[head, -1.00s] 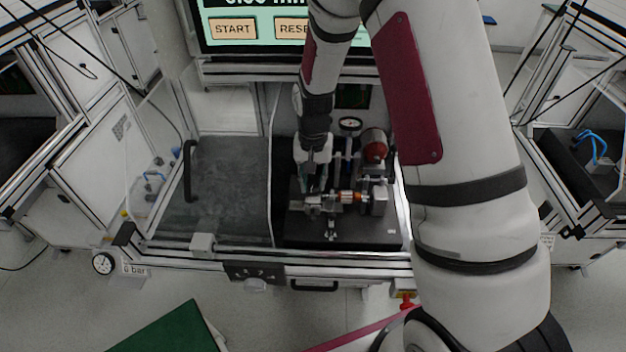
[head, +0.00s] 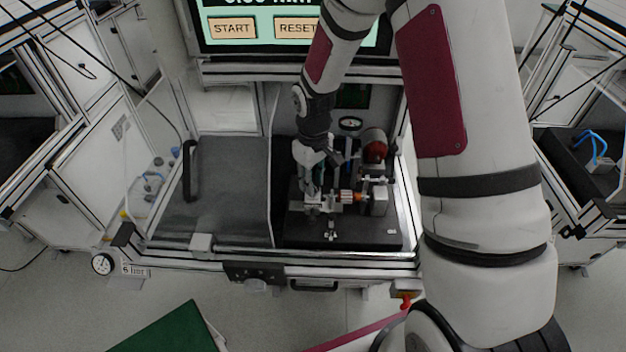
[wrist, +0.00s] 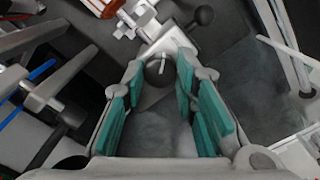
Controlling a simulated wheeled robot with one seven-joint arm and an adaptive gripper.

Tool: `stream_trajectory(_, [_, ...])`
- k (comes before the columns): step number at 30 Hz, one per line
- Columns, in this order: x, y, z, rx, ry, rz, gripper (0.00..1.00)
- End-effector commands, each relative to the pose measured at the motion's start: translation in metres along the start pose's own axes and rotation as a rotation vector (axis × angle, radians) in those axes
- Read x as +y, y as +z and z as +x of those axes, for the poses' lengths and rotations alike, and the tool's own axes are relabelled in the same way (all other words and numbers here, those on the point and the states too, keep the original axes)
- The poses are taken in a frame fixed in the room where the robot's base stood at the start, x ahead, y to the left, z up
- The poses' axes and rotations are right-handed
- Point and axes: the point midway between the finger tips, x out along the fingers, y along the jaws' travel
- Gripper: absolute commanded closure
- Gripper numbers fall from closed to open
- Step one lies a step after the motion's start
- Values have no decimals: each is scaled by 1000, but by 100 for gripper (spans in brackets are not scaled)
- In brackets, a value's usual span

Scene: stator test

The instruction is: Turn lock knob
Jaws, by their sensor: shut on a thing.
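The lock knob (wrist: 158,73) is a dark round knob with a pale bar across it, at the end of the metal clamp fixture in the wrist view. My gripper (wrist: 158,76) has teal pads, with its fingertips on either side of the knob and closed on it. In the head view my gripper (head: 312,190) is at the left end of the fixture (head: 328,206) on the black base plate. The knob is hidden behind my fingers there.
A black ball handle (wrist: 204,15) sits close to my right fingertip. A red cylinder (head: 375,152) and a dial gauge (head: 350,124) stand behind the fixture. A clear panel edge borders the black plate (head: 350,238) on the left.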

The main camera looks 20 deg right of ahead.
Motion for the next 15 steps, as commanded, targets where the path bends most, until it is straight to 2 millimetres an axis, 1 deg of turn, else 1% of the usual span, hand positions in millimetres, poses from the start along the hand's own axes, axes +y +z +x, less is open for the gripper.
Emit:
stream_trajectory(6, [0,0,0,1,0,-91,100])
stream_trajectory(15, [0,0,0,1,0,-137,100])
